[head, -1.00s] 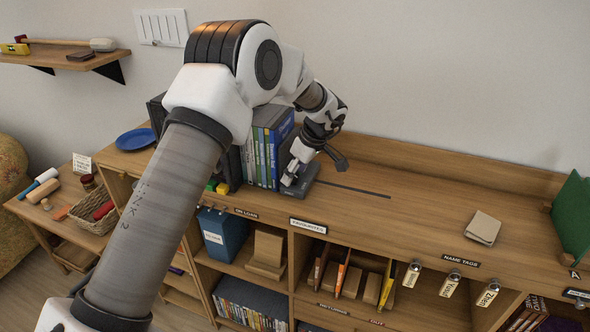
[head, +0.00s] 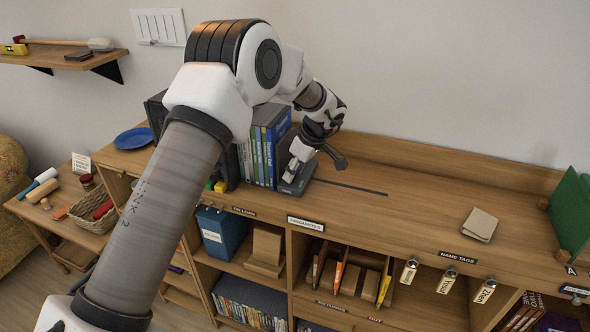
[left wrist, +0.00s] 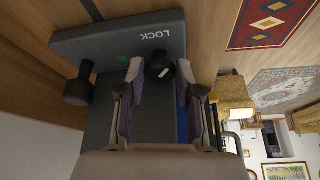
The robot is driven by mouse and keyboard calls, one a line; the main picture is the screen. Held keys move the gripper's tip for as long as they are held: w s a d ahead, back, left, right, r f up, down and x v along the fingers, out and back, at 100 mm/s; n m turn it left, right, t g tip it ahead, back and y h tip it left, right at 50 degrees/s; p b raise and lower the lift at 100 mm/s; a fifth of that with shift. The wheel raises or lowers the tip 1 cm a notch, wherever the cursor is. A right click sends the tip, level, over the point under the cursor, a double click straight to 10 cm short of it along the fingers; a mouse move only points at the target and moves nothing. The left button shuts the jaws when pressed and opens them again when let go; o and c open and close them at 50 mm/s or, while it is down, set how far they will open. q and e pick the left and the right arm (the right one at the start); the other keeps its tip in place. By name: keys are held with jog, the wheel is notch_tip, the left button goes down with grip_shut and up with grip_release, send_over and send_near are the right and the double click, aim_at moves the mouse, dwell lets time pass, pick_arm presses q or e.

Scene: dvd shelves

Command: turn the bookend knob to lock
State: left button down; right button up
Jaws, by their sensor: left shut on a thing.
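The dark grey bookend (head: 298,184) stands on the shelf top against the right end of a row of upright DVDs (head: 262,155). In the left wrist view the bookend face (left wrist: 75,43) carries the word LOCK and a green dot. The black bookend knob (left wrist: 158,66), with a white mark, sits between the fingertips of my left gripper (left wrist: 160,74). This gripper is shut on the knob. In the head view my left gripper (head: 294,164) is over the bookend and hides the knob. My right gripper is not in view.
A dark slot (head: 350,187) runs along the shelf top right of the bookend. A brown booklet (head: 480,224) and a green panel (head: 570,210) are farther right. A black knobbed post (left wrist: 78,86) stands beside the bookend in the wrist view.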

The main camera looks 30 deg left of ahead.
pick_arm(q)
jog(key=shift+w+r+n+g+p, duration=0.1)
jog(key=shift+r+n+g+p, duration=0.2)
jog(key=shift+n+p, duration=0.55)
jog(key=shift+f+n+p, duration=0.1)
jog(key=shift+n+p, duration=0.25)
jog(key=shift+p, duration=0.65)
jog(key=shift+w+a+f+n+g+p, duration=0.15)
jog(key=shift+n+g+p, duration=0.45)
jog(key=shift+n, duration=0.5)
jog(key=shift+f+n+g+h, duration=0.1)
jog(key=shift+n+g+h, duration=0.35)
jog(key=shift+n, duration=0.75)
jog(key=c, duration=0.8)
grip_release()
jog(key=shift+o, duration=0.2)
jog(key=shift+a, duration=0.15)
